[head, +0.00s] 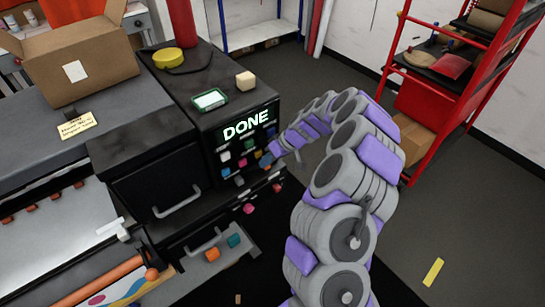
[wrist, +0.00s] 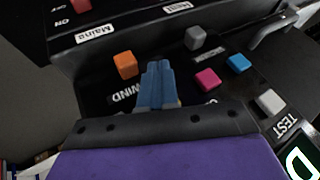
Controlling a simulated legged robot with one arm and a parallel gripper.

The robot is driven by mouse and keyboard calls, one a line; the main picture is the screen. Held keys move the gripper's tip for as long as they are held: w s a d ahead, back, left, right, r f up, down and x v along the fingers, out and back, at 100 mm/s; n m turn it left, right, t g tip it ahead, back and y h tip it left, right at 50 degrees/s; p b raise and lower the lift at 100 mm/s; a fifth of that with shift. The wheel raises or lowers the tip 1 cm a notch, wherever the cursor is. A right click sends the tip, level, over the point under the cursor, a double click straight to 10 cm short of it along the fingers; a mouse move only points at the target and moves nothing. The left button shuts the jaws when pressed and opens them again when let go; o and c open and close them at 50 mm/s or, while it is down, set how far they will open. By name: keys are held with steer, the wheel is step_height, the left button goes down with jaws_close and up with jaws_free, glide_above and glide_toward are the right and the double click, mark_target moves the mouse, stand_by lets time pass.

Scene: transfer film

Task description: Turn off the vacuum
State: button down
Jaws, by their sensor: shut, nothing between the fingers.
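The black control panel (head: 240,150) with a lit "DONE" display carries several small coloured buttons or knobs. In the wrist view they include an orange one (wrist: 125,65), a magenta one (wrist: 207,78), a blue one (wrist: 238,63) and grey ones (wrist: 195,38). Labels beside them are partly hidden; "WIND" and "TEST" can be read, but no vacuum label can be made out. My gripper (wrist: 157,68) is shut, its blue fingers close in front of the panel, between the orange and magenta buttons. It also shows in the head view (head: 271,151) at the panel's right side. I cannot tell whether it touches anything.
A red switch (wrist: 82,5) marked ON and OFF is at the wrist view's top edge, near a "Mains" label. A cardboard box (head: 80,65) and a yellow tape roll (head: 168,58) sit on the machine. A red shelf rack (head: 475,75) stands right. Grey floor is open between.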

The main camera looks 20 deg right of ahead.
mark_target(239, 179)
steer(key=x, duration=0.4)
steer(key=shift+d+b, duration=0.1)
steer(key=shift+b, duration=0.25)
steer(key=a, duration=0.1)
steer(key=s+a, duration=0.1)
steer(key=a, duration=0.1)
steer(key=shift+b, duration=0.3)
steer(key=shift+s+a, duration=0.1)
steer(key=shift+a, duration=0.45)
steer(key=shift+s+a+b, duration=0.15)
steer(key=shift+s+a, duration=0.15)
steer(key=shift+a, duration=0.55)
steer(key=shift+s+a+b, duration=0.15)
steer(key=shift+s+a, duration=0.15)
steer(key=shift+a, duration=0.55)
steer(key=shift+w+d+f, duration=0.1)
